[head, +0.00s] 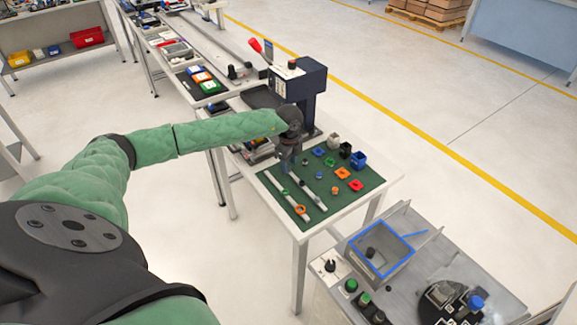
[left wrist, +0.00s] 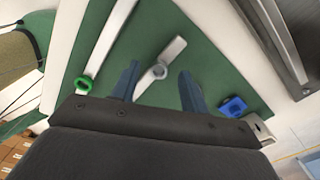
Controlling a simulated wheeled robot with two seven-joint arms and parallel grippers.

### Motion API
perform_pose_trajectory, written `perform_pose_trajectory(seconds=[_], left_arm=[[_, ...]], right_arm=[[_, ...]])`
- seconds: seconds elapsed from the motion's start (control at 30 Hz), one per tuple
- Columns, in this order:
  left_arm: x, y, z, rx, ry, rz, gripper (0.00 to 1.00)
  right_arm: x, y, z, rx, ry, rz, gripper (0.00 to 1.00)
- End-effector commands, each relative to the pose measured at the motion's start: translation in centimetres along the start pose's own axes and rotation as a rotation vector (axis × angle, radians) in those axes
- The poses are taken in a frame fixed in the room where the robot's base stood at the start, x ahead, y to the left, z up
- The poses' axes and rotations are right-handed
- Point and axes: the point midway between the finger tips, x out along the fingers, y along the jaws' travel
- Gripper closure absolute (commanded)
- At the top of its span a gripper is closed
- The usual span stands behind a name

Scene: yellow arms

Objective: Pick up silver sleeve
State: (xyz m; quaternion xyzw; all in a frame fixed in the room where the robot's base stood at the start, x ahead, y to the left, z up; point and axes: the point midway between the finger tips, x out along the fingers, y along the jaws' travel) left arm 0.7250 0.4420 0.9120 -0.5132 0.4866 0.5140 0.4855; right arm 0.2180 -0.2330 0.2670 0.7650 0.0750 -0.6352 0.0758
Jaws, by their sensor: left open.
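The silver sleeve (left wrist: 158,72) is a small grey ring-like piece at the near end of a pale bar (left wrist: 172,54) in the left wrist view. My left gripper (left wrist: 160,82) is open, with one finger on each side of the sleeve in that view. I cannot tell how high the fingertips are above it. In the head view my left gripper (head: 289,165) points down over the far left part of the green mat (head: 330,205). I cannot pick out the sleeve clearly there. My right gripper is not in view.
Orange, blue, red and green parts stand on the mat, including a blue block (head: 359,159) and a red piece (head: 355,185). Two pale bars (head: 280,188) lie at the left. A dark press (head: 300,90) stands behind the gripper. A blue-rimmed bin (head: 382,256) is nearer.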

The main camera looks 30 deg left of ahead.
Motion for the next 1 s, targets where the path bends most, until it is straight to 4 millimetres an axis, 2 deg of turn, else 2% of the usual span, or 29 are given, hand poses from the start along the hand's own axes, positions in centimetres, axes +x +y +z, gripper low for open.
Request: perform_pose_trajectory(seconds=[0.33, 0.37, 0.57, 0.6, 1.0], left_arm=[[0.56, 0.01, 0.04, -0.001, 0.0, 0.0, 0.55], [0.55, 0.01, 0.04, -0.001, 0.0, 0.0, 0.59], [0.53, 0.01, 0.04, -0.001, 0.0, 0.0, 0.98], [0.53, 0.01, 0.04, -0.001, 0.0, 0.0, 1.0], [0.05, -0.03, 0.03, 0.0, 0.0, -0.001, 1.0]], right_arm=[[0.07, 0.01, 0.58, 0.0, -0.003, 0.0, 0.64], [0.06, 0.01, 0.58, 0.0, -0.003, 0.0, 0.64], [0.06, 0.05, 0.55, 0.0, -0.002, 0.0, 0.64], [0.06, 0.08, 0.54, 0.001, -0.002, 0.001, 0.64], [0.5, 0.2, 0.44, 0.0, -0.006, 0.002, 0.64]])
